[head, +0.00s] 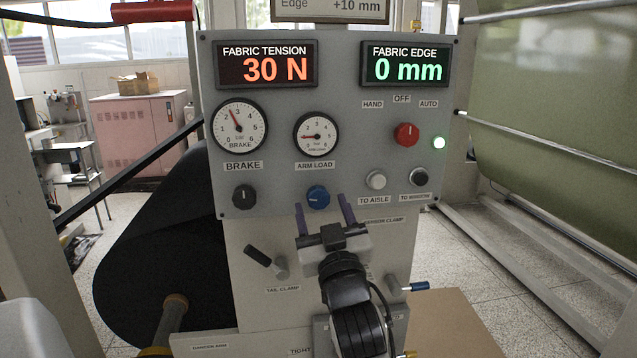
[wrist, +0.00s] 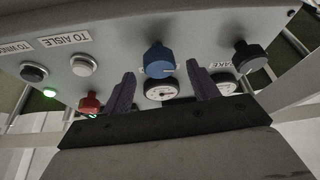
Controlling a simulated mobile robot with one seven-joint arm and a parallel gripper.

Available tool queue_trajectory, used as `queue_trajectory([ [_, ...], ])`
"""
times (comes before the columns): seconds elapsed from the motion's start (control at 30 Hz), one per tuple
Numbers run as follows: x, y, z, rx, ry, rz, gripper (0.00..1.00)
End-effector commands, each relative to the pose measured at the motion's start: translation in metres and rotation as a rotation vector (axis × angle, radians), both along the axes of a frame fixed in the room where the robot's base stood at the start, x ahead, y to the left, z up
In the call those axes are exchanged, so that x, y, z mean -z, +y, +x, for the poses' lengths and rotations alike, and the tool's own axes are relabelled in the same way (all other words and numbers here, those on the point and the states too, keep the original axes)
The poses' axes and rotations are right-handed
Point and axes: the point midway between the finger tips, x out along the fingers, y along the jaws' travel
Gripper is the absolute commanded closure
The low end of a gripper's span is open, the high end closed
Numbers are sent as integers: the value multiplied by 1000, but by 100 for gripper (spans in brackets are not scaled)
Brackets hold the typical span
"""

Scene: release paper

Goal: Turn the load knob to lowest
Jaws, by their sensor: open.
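The load knob is the blue knob (head: 318,197) under the ARM LOAD gauge (head: 316,136) on the grey panel. The red needle of that gauge points left, at the low part of its scale. My gripper (head: 321,201) is open in front of the panel, its purple fingers pointing up at the knob's level. In the wrist view the blue knob (wrist: 159,59) shows between and beyond the two fingertips (wrist: 160,74). The fingers stand to either side of it with gaps, and I see no contact. A pale mark shows on the knob's face.
A black brake knob (head: 244,197) sits left of the blue knob. A white TO AISLE button (head: 376,180) and a red selector (head: 406,134) are to the right. The tail clamp lever (head: 259,257) juts out at lower left. The tension display (head: 267,66) reads 30 N.

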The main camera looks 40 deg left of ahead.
Motion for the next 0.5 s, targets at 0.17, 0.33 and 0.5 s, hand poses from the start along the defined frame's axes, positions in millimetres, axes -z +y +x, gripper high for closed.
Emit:
queue_trajectory([
  [0.17, -11, 19, 13, -1, -1, -1, 41],
  [0.33, -13, 26, 19, 0, 0, 0, 41],
  [0.5, -13, 26, 20, 0, 0, 0, 41],
])
